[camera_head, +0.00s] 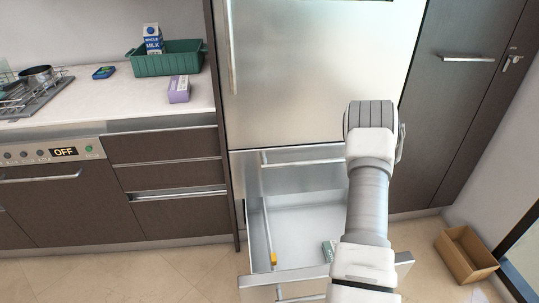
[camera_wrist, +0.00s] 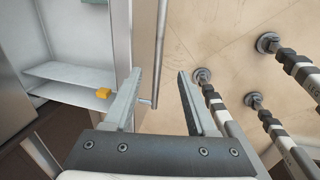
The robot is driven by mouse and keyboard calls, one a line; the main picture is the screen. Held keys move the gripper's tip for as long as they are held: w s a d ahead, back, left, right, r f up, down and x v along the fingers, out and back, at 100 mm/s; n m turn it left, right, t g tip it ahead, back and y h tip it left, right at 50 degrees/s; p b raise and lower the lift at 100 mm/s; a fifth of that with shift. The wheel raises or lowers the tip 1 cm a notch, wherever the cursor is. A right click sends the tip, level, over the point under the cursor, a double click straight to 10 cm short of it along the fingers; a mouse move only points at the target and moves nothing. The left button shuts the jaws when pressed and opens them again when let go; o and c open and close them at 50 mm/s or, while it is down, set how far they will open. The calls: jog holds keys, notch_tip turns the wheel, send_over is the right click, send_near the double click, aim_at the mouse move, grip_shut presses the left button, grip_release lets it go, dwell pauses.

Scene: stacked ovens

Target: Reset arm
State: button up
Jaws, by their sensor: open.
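My gripper (camera_wrist: 158,73) is open, with its two grey fingers apart and nothing held between them. In the wrist view, the drawer handle bar (camera_wrist: 160,45) passes between the fingers in the picture; I cannot tell how close it is. My arm rises in front of the steel fridge in the head view, and the gripper itself is not clear there. The bottom fridge drawer (camera_head: 300,222) is pulled out. A yellow item (camera_head: 273,259) lies in it at the left, also seen in the wrist view (camera_wrist: 104,93). A green item (camera_head: 328,250) lies partly behind my arm.
The counter (camera_head: 120,105) on the left holds a green bin (camera_head: 170,64), a milk carton (camera_head: 152,38), a purple box (camera_head: 179,89) and a pan (camera_head: 40,76). An open cardboard box (camera_head: 466,256) stands on the floor at right. Floor left of the drawer is clear.

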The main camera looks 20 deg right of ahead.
jog(key=w+a+r+m+t+h, duration=0.1)
jog(key=w+a+r+m, duration=0.2)
jog(key=r, duration=0.7)
jog(key=w+a+r+m+h, duration=0.15)
jog(key=w+r, duration=0.25)
jog(key=r, duration=0.5)
jog(key=w+a+r+m+t, duration=0.1)
jog(key=w+r+m, duration=0.25)
jog(key=r, duration=0.65)
jog(key=s+a+r+m+t+y, duration=0.15)
jog(key=s+a+r+m, duration=0.25)
jog(key=s+a+r, duration=0.45)
jog(key=s+a+r+m+y, duration=0.25)
jog(key=s+a+r, duration=0.35)
jog(key=a+r, duration=0.5)
notch_tip(320, 180, up, 14)
jog(key=p, duration=1.4)
jog(key=shift+w+d+m+h+p, duration=0.3)
jog(key=shift+w+m+h+p, duration=0.05)
jog(key=shift+w+h, duration=0.1)
jog(key=shift+f, duration=0.15)
